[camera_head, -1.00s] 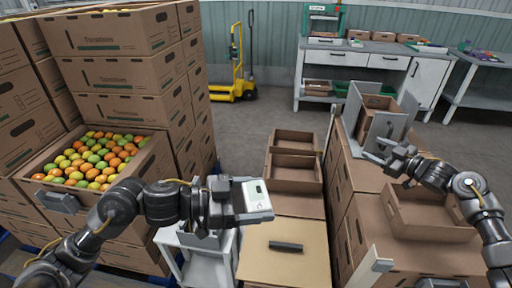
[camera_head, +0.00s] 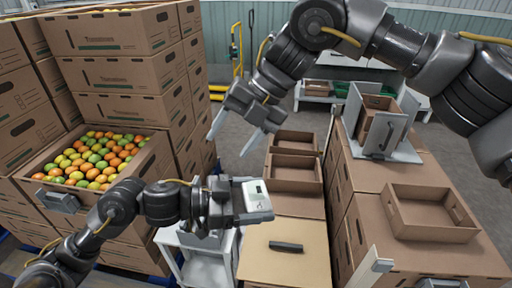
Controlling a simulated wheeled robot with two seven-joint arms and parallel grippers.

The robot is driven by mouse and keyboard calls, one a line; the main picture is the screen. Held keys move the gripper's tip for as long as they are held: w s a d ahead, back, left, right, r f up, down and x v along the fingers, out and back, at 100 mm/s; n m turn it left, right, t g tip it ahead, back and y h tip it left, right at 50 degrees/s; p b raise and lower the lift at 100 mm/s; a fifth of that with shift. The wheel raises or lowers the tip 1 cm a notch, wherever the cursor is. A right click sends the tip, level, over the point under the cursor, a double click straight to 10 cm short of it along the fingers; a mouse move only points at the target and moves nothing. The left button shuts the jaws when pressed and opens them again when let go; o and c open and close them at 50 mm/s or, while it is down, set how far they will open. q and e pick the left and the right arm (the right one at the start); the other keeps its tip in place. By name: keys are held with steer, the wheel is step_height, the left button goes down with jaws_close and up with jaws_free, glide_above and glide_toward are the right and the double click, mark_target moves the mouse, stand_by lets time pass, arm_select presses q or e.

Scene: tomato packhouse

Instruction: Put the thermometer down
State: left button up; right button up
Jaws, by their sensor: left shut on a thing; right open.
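The thermometer (camera_head: 256,194), a white device with a small dark display, is between the jaws of my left gripper (camera_head: 257,204). My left gripper is shut on it and holds it up in front of the low white stand and the closed tan carton. My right gripper (camera_head: 231,138) is open and empty. It hangs in the air above and behind the left one, left of the empty open cartons, with its fingers pointing down.
A closed tan carton top (camera_head: 262,265) bears a dark bar (camera_head: 286,246). A white stand (camera_head: 205,266) is beside it. An open crate of tomatoes (camera_head: 151,145) stands at left. An empty open tray (camera_head: 430,235) and a grey holder (camera_head: 404,150) with a carton stand at right.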

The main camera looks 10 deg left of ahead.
mark_target(257, 195)
steer(key=s+d+n+t+h, duration=0.25)
steer(key=s+d+h, duration=0.2)
steer(key=h, duration=0.25)
arm_select(q)
steer(key=shift+d, duration=0.1)
arm_select(e)
steer(key=shift+m, duration=0.25)
steer(key=f, duration=0.7)
steer(key=w+f, duration=0.1)
steer(key=f, duration=0.3)
steer(key=shift+d+f, duration=0.35)
steer(key=shift+d, duration=0.05)
steer(key=c, duration=0.6)
arm_select(q)
steer(key=o, duration=1)
arm_select(e)
steer(key=shift+c, duration=1.1)
arm_select(q)
steer(key=v, duration=1.2)
